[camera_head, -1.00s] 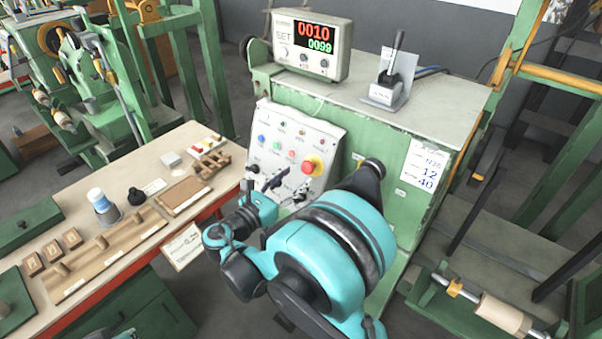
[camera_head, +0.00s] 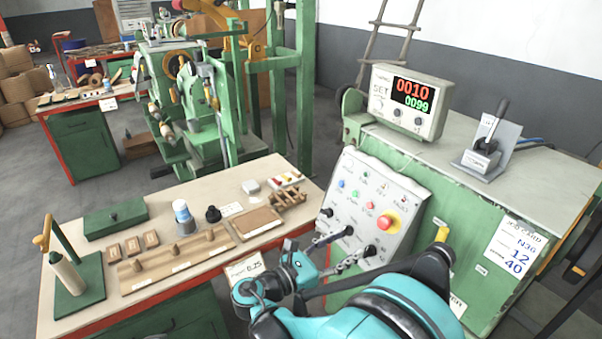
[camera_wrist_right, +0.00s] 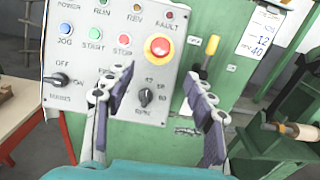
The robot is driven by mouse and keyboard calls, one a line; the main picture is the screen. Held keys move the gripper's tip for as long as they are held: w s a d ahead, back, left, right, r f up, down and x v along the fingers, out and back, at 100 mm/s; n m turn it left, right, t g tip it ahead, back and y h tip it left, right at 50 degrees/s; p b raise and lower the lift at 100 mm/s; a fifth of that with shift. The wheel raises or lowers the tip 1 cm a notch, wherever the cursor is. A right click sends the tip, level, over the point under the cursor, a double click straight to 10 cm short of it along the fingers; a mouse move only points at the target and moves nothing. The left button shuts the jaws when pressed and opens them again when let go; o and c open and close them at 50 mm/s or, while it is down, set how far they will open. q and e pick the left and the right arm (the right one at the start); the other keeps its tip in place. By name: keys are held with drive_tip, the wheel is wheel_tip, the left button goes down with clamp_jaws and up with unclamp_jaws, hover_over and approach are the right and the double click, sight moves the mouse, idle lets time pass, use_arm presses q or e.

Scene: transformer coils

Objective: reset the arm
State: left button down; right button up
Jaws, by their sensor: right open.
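My right gripper (camera_head: 338,252) is in front of the control panel (camera_head: 368,193) on the green machine, at the end of my teal right arm. In the right wrist view its two fingers (camera_wrist_right: 158,110) are spread apart with nothing between them. Behind them show the panel's lower edge, a knob and bare green metal. I cannot tell whether a fingertip touches the panel. The panel has a red emergency button (camera_head: 389,222), which also shows in the right wrist view (camera_wrist_right: 159,47). My left gripper is not in view.
A digital counter (camera_head: 408,100) and a lever box (camera_head: 487,148) stand on the machine's top. A yellow-tipped handle (camera_head: 442,235) is right of the panel. A workbench (camera_head: 75,262) at left carries a wooden rack, small blocks and a bottle.

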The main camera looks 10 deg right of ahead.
drive_tip(key=s+d+f+m+g+y, duration=0.2)
drive_tip(key=s+d+f+m+y, duration=0.35)
drive_tip(key=m+y, duration=0.3)
drive_tip(key=s+a+f+m+t+y, duration=0.2)
drive_tip(key=s+a+m+y, duration=0.6)
drive_tip(key=m, duration=0.6)
drive_tip(key=shift+a, duration=0.2)
drive_tip(key=shift+s+f, duration=0.1)
idle(0.4)
